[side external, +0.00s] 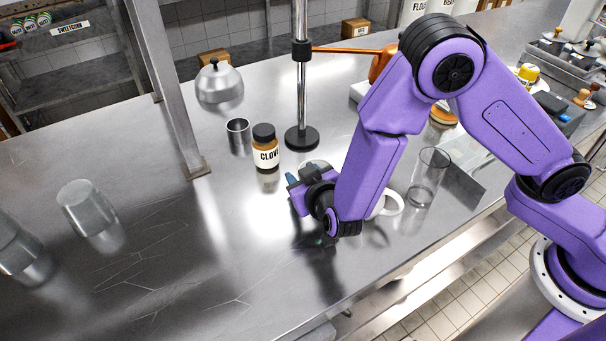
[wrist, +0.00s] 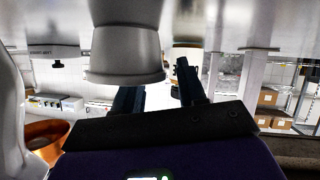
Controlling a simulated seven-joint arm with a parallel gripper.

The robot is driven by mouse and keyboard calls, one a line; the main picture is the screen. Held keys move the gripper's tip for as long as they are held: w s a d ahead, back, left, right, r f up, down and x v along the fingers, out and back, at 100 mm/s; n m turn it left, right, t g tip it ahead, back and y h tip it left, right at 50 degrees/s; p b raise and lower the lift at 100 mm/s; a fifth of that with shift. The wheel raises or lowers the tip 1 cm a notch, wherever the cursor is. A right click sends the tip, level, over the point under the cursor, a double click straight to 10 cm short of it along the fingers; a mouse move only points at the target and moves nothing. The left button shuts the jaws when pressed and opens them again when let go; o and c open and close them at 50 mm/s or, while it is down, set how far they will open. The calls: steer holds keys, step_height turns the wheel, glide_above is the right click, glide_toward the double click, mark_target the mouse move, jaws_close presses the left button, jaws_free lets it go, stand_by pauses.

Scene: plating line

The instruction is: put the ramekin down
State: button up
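A grey-white round vessel with a thick rim, which I take to be the ramekin (wrist: 125,50), looms close in the wrist view, where the picture is upside down. In the side external view a pale rounded edge (side external: 316,164) shows just behind my gripper, probably the same vessel; the rest is hidden. My gripper (side external: 293,193) is low over the steel counter, pointing left. In the wrist view its two dark fingers (wrist: 158,88) stand apart with background showing between them. The vessel seems to hide the left finger's tip. Whether it touches the finger I cannot tell.
A clove jar (side external: 267,152) and a steel cup (side external: 238,134) stand just behind my gripper. A white mug (side external: 389,204) and a clear glass (side external: 427,180) are to the right. The counter (side external: 210,265) is clear at front left.

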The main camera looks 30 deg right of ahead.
steer(key=v, duration=1.2)
steer(key=shift+r, duration=0.2)
steer(key=shift+d, duration=0.1)
steer(key=s+a+r+n+g+y, duration=0.2)
steer(key=s+a+n+g+y, duration=0.15)
steer(key=g+y, duration=0.4)
steer(key=s+d+r+n+g+y, duration=0.2)
steer(key=s+d+n+g, duration=0.25)
steer(key=s, duration=0.25)
steer(key=s+d+r+n+h, duration=0.1)
steer(key=s+d+n+h, duration=0.1)
steer(key=d, duration=0.9)
steer(key=s+d+r+n+h, duration=0.2)
steer(key=s+d+h, duration=0.2)
steer(key=d, duration=0.7)
steer(key=shift+s+d+g, duration=0.3)
steer(key=shift+d+g, duration=0.05)
steer(key=shift+g, duration=0.05)
